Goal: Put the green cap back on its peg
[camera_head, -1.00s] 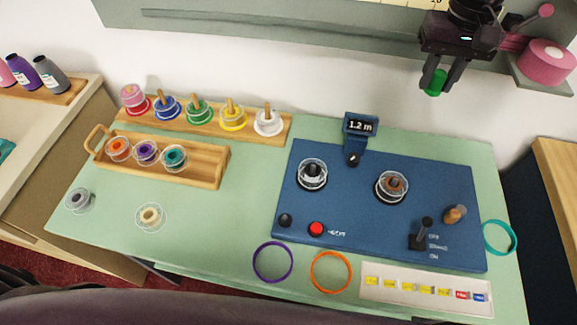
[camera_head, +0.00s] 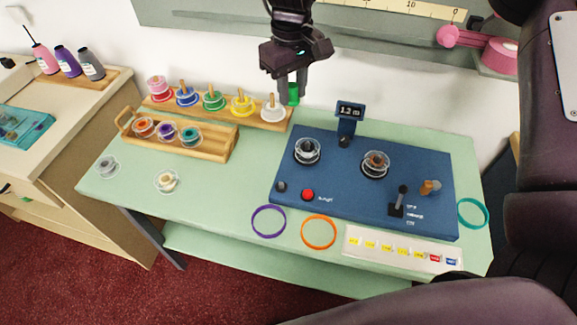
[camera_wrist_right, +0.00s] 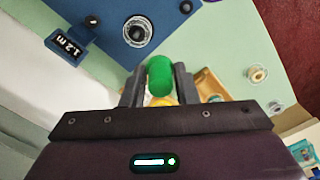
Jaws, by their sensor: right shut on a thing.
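My right gripper (camera_head: 292,88) is shut on the green cap (camera_head: 293,96) and holds it in the air, above and behind the right end of the wooden peg rack (camera_head: 217,112). In the right wrist view the cap (camera_wrist_right: 160,76) sits between the two fingers. The rack bears a row of coloured spools with wooden pegs: pink (camera_head: 157,88), blue (camera_head: 187,96), green (camera_head: 213,101), yellow (camera_head: 243,104) and white (camera_head: 272,108). The green spool's wooden peg top is bare. My left gripper is not in view.
A wooden tray (camera_head: 228,146) with several spools stands in front of the rack. A blue panel (camera_head: 345,185) with two spool posts and a display (camera_head: 349,112) lies to the right. Purple (camera_head: 268,221) and orange (camera_head: 318,232) rings lie in front.

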